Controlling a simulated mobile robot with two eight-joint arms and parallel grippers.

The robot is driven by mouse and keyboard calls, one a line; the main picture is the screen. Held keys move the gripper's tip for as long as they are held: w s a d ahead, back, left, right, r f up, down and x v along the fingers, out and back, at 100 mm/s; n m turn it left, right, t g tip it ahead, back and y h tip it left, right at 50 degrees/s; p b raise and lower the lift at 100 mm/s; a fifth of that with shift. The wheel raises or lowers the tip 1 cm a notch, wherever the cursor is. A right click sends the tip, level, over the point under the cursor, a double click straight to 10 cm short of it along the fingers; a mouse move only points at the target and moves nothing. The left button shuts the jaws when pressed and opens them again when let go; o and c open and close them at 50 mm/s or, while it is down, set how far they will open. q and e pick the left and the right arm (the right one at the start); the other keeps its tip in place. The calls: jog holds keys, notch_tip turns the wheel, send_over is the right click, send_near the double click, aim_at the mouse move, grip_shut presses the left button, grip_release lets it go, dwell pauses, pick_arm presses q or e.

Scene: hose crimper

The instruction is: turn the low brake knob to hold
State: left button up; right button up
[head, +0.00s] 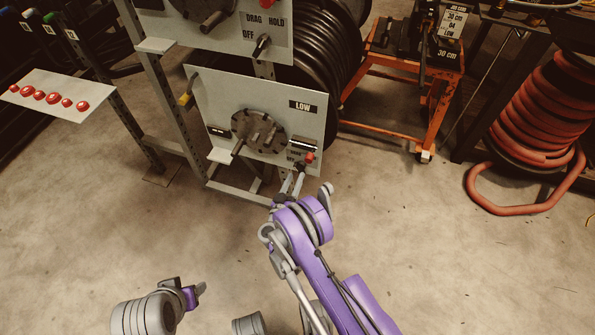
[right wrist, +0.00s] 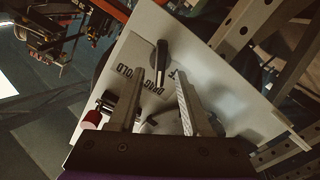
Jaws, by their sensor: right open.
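The low panel (head: 313,115) is a tilted pale plate marked LOW, with a dark round hub and small lettering at its lower right. My right gripper (head: 291,184) is at the panel's lower right corner. In the right wrist view its open fingers (right wrist: 161,75) straddle the line to the knob, with nothing gripped. Contact is not visible.
A red knob (head: 309,157) sits close beside the right fingers; it also shows in the right wrist view (right wrist: 92,117). An upper panel (head: 230,35) has its own DRAG, HOLD, OFF switch. An orange cart (head: 437,112) and a red hose coil (head: 540,115) stand right. Floor in front is clear.

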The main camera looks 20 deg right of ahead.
aim_at(298, 171)
jog(key=shift+x, duration=1.65)
grip_shut()
